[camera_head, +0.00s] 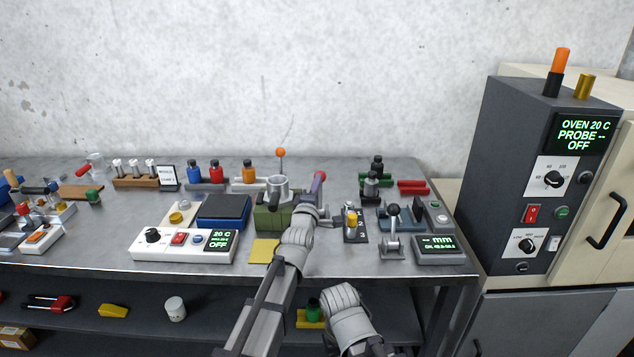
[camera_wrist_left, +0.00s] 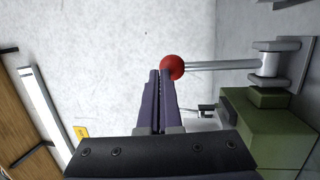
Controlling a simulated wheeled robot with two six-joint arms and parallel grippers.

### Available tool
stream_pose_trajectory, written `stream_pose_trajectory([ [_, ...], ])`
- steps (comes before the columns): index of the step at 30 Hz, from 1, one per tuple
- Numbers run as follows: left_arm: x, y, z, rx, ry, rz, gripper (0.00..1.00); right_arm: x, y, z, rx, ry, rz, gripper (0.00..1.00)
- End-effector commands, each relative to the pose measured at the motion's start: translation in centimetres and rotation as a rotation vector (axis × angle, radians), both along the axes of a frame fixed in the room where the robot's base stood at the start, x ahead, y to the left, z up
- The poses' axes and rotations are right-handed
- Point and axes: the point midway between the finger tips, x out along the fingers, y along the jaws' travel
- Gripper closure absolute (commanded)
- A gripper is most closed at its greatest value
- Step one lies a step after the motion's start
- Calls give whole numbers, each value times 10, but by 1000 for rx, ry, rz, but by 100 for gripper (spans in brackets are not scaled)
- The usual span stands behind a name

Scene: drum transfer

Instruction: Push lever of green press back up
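The green press (camera_head: 270,218) stands near the middle of the bench, partly hidden by my left arm. In the left wrist view its green body (camera_wrist_left: 268,140) is at the lower right. A grey lever rod (camera_wrist_left: 220,65) runs from a metal bracket to a red ball knob (camera_wrist_left: 173,67). My left gripper (camera_wrist_left: 160,76) has its purple fingers together, with nothing between them. The fingertips are right beside the knob; whether they touch it I cannot tell. In the head view my left gripper (camera_head: 319,184) is at the press's right side. My right gripper is not in view.
An orange-tipped rod (camera_head: 281,153) rises behind the press. A small lever unit (camera_head: 392,240) and a mm display (camera_head: 438,248) stand to the right. A yellow pad (camera_head: 263,252) lies in front.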

Motion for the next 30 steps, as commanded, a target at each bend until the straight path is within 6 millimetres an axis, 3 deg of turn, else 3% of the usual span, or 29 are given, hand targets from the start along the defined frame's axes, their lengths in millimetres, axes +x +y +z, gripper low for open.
stream_pose_trajectory([
  [2, 9, -1, 5, 2, 11, -2, 100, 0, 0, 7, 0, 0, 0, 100],
  [10, 32, -1, 19, 1, 245, -2, 100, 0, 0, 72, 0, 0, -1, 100],
  [24, 77, 0, 15, 1, 552, 1, 100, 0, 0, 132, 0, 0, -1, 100],
  [30, 90, 0, 5, 0, 631, 0, 100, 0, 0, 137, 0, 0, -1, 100],
])
